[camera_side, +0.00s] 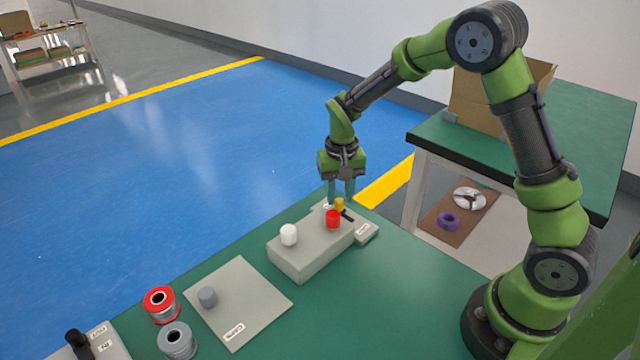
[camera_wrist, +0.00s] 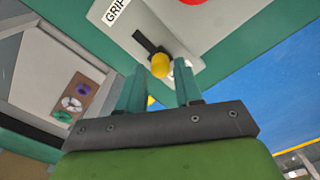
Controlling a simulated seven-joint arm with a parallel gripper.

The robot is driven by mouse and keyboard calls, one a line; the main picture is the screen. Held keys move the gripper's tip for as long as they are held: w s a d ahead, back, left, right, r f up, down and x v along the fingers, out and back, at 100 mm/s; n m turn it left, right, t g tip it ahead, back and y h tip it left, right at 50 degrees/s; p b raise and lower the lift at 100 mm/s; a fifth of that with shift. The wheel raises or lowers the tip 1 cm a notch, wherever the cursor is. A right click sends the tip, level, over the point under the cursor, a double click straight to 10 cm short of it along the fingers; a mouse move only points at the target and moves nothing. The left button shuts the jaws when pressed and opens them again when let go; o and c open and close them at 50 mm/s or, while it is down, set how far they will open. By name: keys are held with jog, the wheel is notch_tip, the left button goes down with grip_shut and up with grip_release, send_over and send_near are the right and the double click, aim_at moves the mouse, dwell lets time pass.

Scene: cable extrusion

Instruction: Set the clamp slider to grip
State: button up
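The clamp slider is a yellow knob (camera_side: 340,204) on a short black slot in a light grey plate. The wrist view also shows the knob (camera_wrist: 161,65). It sits at the end of the slot away from the GRIP label (camera_wrist: 116,10). My gripper (camera_side: 341,196) points down over the knob. Its two teal fingers stand apart, and in the wrist view (camera_wrist: 158,78) the knob shows between and just past the fingertips. I cannot tell whether a finger touches it. A second label beside the knob is partly hidden by a finger.
A grey block with a red piece (camera_side: 333,219) and a white piece (camera_side: 289,235) stands close by. A grey plate with a grey cylinder (camera_side: 207,296), a red spool (camera_side: 161,304) and a grey spool (camera_side: 177,341) lie further left. The green table is clear toward my base.

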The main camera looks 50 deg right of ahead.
jog(key=shift+f, duration=1.1)
grip_shut()
